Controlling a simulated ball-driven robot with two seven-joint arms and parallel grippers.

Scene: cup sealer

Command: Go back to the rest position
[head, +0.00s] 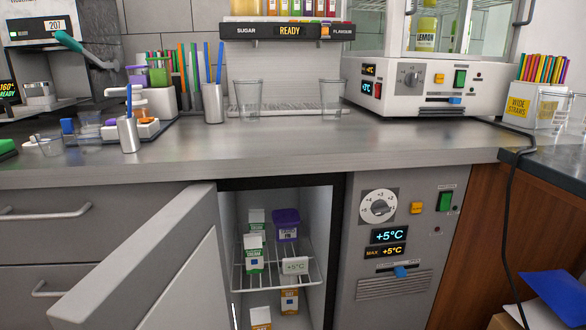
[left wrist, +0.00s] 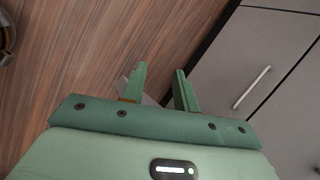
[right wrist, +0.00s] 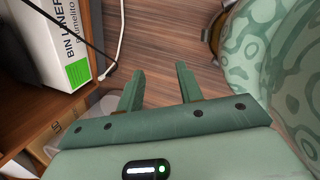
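My left gripper (left wrist: 157,88) shows in the left wrist view with its two green fingers apart and nothing between them. It hangs over the wooden floor (left wrist: 90,50), beside grey drawer fronts. My right gripper (right wrist: 159,88) shows in the right wrist view, also with fingers apart and empty, above the floor near an open wooden shelf. Neither gripper shows in the head view.
The counter (head: 300,145) holds clear cups and machines. A bin liner box (right wrist: 58,45) and a cable (right wrist: 119,40) are near my right gripper.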

